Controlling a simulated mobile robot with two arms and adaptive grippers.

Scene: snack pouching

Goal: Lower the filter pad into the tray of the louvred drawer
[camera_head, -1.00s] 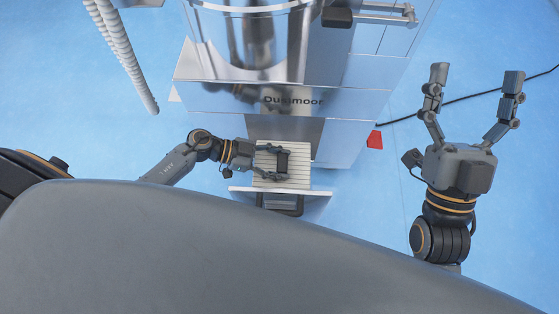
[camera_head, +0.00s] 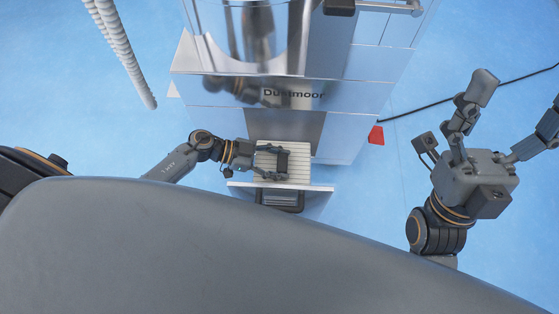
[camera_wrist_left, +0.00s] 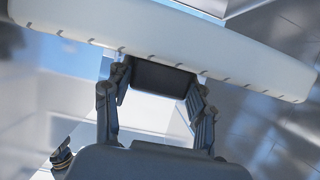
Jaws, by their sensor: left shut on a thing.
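The filter pad (camera_head: 301,165) is a cream ribbed slab with a dark block-shaped grip (camera_head: 282,162) on its middle. In the left wrist view the pad (camera_wrist_left: 215,42) shows as a thick white slab with a notched edge. My left gripper (camera_head: 280,163) is shut on the dark grip (camera_wrist_left: 160,77), one finger on each side. The pad is over the pulled-out drawer (camera_head: 318,188), whose metal front has a dark panel (camera_head: 280,200). The tray under the pad is hidden, and I cannot tell whether they touch. My right gripper (camera_head: 521,98) is open and empty at the right.
A tall metal machine (camera_head: 350,105) marked "Dustmoor" stands behind the drawer. A red wedge (camera_head: 376,136) and a black cable (camera_head: 440,108) lie on the blue floor to its right. A pale ribbed hose (camera_head: 122,55) hangs at the upper left. The floor between the machine and my right gripper is mostly clear.

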